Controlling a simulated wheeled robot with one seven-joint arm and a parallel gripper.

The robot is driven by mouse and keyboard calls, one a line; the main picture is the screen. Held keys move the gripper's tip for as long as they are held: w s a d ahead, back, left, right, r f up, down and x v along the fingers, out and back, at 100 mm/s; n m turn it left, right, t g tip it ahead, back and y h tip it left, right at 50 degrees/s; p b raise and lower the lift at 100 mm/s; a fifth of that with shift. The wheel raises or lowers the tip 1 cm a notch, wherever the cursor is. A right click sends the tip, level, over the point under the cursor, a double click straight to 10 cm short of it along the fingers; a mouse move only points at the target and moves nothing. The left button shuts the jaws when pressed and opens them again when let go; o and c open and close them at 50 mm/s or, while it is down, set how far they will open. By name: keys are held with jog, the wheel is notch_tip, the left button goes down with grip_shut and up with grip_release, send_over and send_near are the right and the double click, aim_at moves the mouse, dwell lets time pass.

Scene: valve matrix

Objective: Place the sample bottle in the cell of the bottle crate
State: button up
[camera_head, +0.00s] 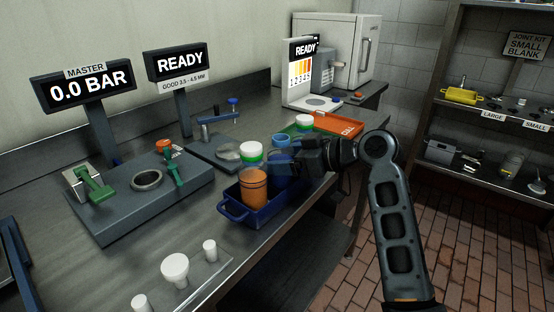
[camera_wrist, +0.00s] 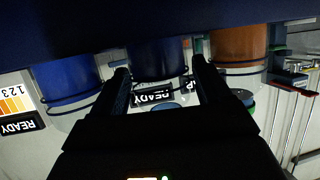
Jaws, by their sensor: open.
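The dark blue bottle crate (camera_head: 268,210) stands on the bench near its front edge. A white and green cap (camera_head: 304,121) shows farther back. In the wrist view, my open gripper (camera_wrist: 162,84) has one finger either side of the middle dark blue bottle (camera_wrist: 158,62); contact cannot be told. I cannot tell which is the sample bottle.
A grey fixture with green levers (camera_head: 140,195) stands left of the crate. White pegs (camera_head: 175,268) stand on a clear plate in front. A shelf rack (camera_head: 490,120) is at right.

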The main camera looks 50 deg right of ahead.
jog(key=v, duration=1)
jog(key=s+a+f+m+g+h, duration=0.1)
jog(key=s+a+f+m+h, duration=0.15)
jog(key=a+f, duration=0.45)
jog(key=s+a+f+m+h, duration=0.2)
jog(key=s+a+f+m, duration=0.15)
jog(key=a+f, duration=0.4)
jog(key=s+a+r+n+t+y, duration=0.1)
jog(key=s+a+r+n, duration=0.1)
jog(key=s+a, duration=0.3)
jog(key=s+a+r+n+t+y, duration=0.1)
jog(key=s+a, duration=0.4)
jog(key=s, duration=0.9)
jog(key=shift+s+r+n, duration=0.3)
jog(key=shift+r+n, duration=0.1)
jog(key=shift+r, duration=0.05)
jog(key=shift+a, duration=0.1)
